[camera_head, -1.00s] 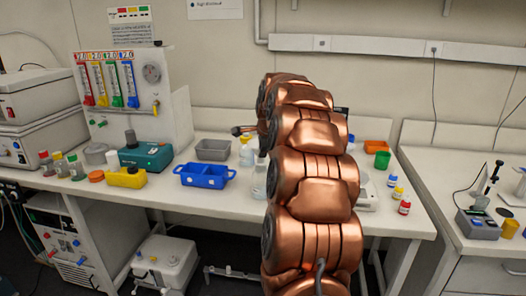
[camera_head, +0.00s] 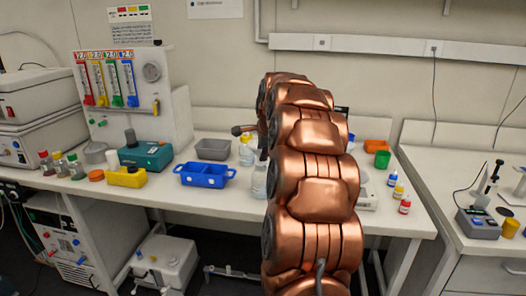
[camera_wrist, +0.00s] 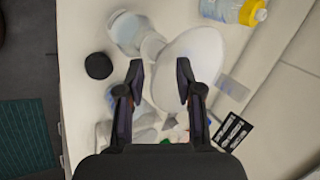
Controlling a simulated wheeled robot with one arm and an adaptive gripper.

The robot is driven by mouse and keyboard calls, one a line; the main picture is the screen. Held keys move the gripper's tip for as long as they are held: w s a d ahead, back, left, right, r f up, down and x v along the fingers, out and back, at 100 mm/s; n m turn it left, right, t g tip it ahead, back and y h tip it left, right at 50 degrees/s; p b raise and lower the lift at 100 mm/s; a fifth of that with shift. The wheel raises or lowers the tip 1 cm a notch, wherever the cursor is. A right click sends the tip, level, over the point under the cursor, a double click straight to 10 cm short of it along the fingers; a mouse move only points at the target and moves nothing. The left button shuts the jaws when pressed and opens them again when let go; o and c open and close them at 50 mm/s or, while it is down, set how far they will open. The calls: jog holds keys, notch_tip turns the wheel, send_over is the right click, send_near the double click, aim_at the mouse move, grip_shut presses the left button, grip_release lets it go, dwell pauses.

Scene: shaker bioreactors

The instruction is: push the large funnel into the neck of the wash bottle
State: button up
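The large funnel (camera_wrist: 193,55) is a pale translucent cone in the wrist view, in front of and between my fingertips. In the wrist view, a clear bottle (camera_wrist: 127,32), apparently the wash bottle, is just left of it, with its neck end close to the funnel; whether they touch I cannot tell. The clear bottle also shows in the head view (camera_head: 259,182), beside my arm. My gripper (camera_wrist: 160,82) has its two fingers apart, over the funnel's near side; I see no firm grip. In the head view my arm hides the funnel.
A bottle with a yellow cap (camera_wrist: 245,12) lies toward the upper right of the wrist view. A black round piece (camera_wrist: 98,66) is left of my fingers. A blue tray (camera_head: 205,175) and a grey bin (camera_head: 213,149) stand left of my arm on the bench.

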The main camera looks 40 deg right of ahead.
jog(key=v, duration=1.2)
jog(key=shift+f, duration=0.1)
jog(key=s+a+f+n+g+y, duration=0.1)
jog(key=s+a+f+n, duration=0.2)
jog(key=a, duration=0.5)
jog(key=s+a+f+n+g+y, duration=0.1)
jog(key=a+f+n, duration=0.3)
jog(key=a, duration=0.5)
jog(key=s+a+f+n+g+y, duration=0.15)
jog(key=a+n, duration=0.25)
jog(key=a, duration=0.4)
jog(key=s+a+f+n+g, duration=0.1)
jog(key=s+a+f+n, duration=0.3)
jog(key=s, duration=0.4)
jog(key=s+a+f+n+g, duration=0.1)
jog(key=s+a+f+n, duration=0.3)
jog(key=s, duration=0.4)
jog(key=s+a+f+n+g, duration=0.1)
jog(key=s+a+f+n, duration=0.3)
jog(key=s, duration=0.5)
jog(key=shift+a+n+g, duration=0.35)
jog(key=shift+a+n, duration=0.45)
jog(key=shift+a, duration=0.2)
jog(key=shift+s+d+f, duration=0.1)
jog(key=shift+d, duration=0.05)
